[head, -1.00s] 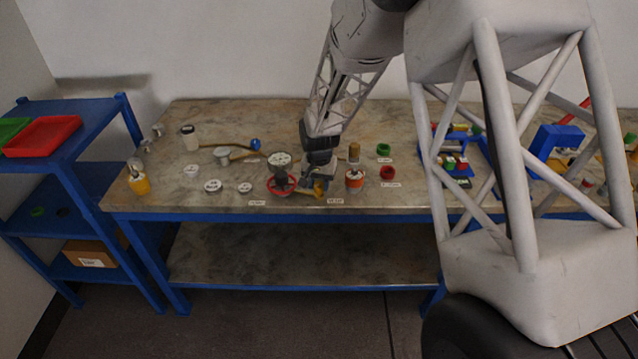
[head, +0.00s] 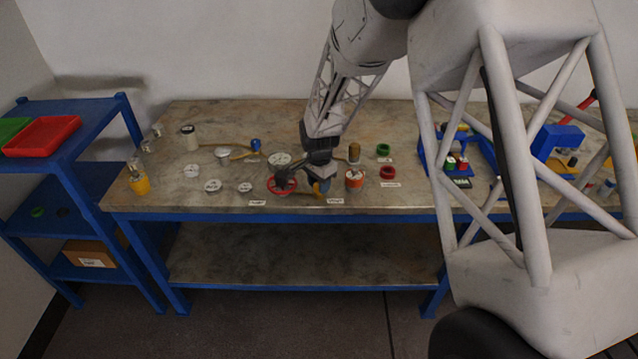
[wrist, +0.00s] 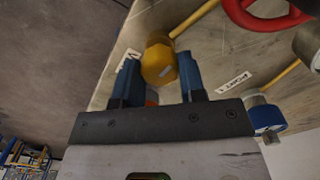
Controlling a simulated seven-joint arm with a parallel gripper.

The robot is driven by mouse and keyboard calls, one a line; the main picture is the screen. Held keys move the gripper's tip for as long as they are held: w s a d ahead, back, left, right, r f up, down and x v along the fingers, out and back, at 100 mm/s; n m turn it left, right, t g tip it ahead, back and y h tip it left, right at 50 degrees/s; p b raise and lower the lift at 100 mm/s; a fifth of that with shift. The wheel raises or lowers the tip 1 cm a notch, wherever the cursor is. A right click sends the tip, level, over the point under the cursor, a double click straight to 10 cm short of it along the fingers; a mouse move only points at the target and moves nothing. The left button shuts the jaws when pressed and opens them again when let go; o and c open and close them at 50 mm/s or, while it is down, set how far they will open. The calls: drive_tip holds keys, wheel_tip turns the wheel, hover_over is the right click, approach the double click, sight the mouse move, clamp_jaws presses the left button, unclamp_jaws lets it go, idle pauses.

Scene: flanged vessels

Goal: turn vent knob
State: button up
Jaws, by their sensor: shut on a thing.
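A yellow knob (wrist: 158,62) on a yellow pipe sits between the two blue fingertips of my gripper (wrist: 160,70) in the wrist view. My gripper is shut on it. A white label (wrist: 127,66) lies on the bench beside the knob; I cannot read its text. In the head view my gripper (head: 322,184) is low over the bench's front edge, right of the red handwheel (head: 282,184), and its fingers hide most of the knob.
The red handwheel also shows in the wrist view (wrist: 265,12), near the knob. In the head view an orange-and-white vessel (head: 354,179) stands close right of my gripper. The bench's left part has loose lids.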

drive_tip(key=o, duration=0.9)
drive_tip(key=shift+r, duration=0.15)
wheel_tip(320, 180, up, 7)
drive_tip(key=shift+r, duration=0.3)
idle(0.5)
